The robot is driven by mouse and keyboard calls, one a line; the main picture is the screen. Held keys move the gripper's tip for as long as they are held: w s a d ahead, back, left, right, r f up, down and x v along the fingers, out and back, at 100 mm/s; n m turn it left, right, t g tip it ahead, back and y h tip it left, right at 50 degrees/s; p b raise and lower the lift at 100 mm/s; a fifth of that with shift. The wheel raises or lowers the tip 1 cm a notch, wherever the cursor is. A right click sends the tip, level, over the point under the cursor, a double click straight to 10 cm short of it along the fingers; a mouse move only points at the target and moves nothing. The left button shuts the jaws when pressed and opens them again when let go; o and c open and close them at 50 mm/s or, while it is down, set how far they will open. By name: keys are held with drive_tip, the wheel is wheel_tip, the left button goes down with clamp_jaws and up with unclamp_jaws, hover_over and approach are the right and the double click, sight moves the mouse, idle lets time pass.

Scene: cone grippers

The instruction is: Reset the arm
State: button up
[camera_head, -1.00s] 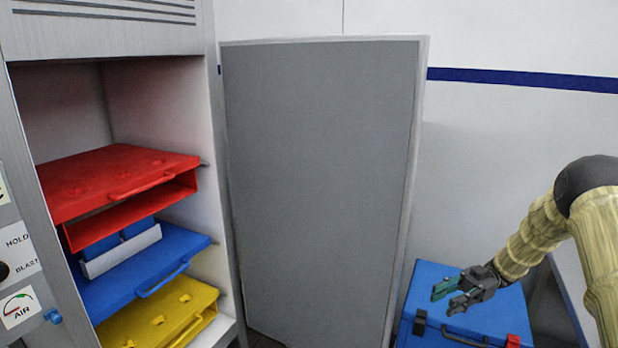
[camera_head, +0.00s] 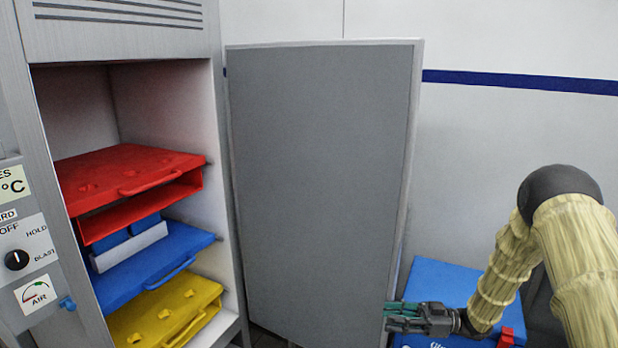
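My gripper (camera_head: 388,317) is at the lower right, on the end of my arm in its tan sleeve. It points left, in front of the right edge of the open grey door and the left part of the blue case. Its fingers look close together and small, and I cannot tell if they are open or shut. I see nothing held in it.
An open cabinet on the left holds a red tray (camera_head: 128,182), a blue tray (camera_head: 150,268) and a yellow tray (camera_head: 170,312). Its grey door (camera_head: 320,190) stands open at centre. A blue case (camera_head: 440,285) with a red latch (camera_head: 506,337) stands behind my arm.

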drive_tip(key=a+f+m+t+h, duration=0.3)
drive_tip(key=a+f+m+t, duration=0.2)
drive_tip(key=f+m+t, duration=0.15)
drive_tip(key=s+f+m+h, duration=0.7)
drive_tip(key=s+f+h, duration=0.2)
drive_tip(key=s+f, duration=0.65)
drive_tip(key=s+d+f+m+g+h, duration=0.1)
drive_tip(key=s+f+g+h, duration=0.1)
drive_tip(key=s, duration=0.7)
drive_tip(key=s+d+f+m+g+h, duration=0.1)
drive_tip(key=s+d+g+h, duration=0.1)
drive_tip(key=s, duration=0.8)
drive_tip(key=s+d+f+m+g+h, duration=0.1)
drive_tip(key=s+g, duration=0.3)
drive_tip(key=s, duration=0.5)
drive_tip(key=shift+s+d+f+h, duration=0.15)
drive_tip(key=shift+d+f+h, duration=0.45)
drive_tip(key=shift+f+h, duration=0.25)
drive_tip(key=shift+m, duration=0.25)
